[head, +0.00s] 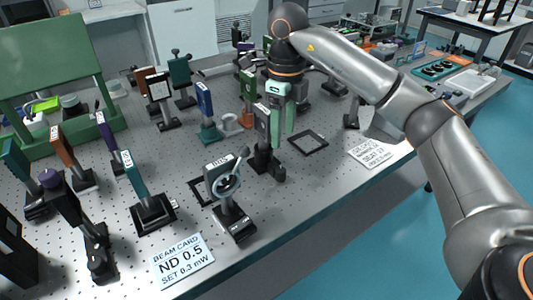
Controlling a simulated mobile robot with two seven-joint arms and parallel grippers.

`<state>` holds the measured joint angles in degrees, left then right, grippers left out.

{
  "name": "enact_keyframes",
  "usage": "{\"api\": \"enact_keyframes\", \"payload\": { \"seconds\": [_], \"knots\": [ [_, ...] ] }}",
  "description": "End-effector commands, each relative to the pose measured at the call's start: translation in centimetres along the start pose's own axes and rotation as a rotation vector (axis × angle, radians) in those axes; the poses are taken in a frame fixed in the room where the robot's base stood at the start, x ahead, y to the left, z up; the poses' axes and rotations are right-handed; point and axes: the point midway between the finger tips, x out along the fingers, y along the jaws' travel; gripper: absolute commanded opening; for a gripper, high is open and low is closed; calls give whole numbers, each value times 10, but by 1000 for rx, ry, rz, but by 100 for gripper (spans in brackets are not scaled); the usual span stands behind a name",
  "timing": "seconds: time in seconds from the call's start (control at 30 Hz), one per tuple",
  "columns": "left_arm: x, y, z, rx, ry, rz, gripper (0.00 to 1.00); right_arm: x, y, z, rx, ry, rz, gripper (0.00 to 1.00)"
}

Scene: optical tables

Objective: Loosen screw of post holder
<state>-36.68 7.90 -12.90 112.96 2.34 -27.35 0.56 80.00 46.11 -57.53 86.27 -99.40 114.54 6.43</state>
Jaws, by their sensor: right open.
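My right gripper (282,132) points down over the optical table (330,190), its two pale green fingers apart with nothing seen between them. Just below and left of its fingers stands a black post holder (264,160) on a dark base, carrying an upright plate-like optic (262,122). The fingers partly overlap this optic in the view, and I cannot tell whether they touch it. The holder's screw is too small to make out. Nearer the front edge, another post holder (234,213) carries a round ring mount (224,180). My left gripper is not in view.
Several other posts with coloured plates crowd the left and back, among them a teal one (138,180). A beam card (183,261) lies at the front edge, another card (380,152) to the right. An empty black square frame (308,142) lies right of the gripper.

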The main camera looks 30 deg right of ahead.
Motion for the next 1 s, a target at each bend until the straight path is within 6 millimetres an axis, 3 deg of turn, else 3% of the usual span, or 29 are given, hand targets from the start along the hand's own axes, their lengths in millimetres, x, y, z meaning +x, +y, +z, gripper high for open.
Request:
{"api": "enact_keyframes", "payload": {
  "seconds": [0.13,0.27,0.7,1.0],
  "knots": [
    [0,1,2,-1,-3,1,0,6,0,0,0,1,1,63],
    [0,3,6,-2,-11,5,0,24,0,-1,0,3,2,63],
    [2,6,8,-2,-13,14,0,108,0,-1,0,2,1,63],
    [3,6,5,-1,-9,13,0,126,0,0,0,-1,0,63]
  ]
}}
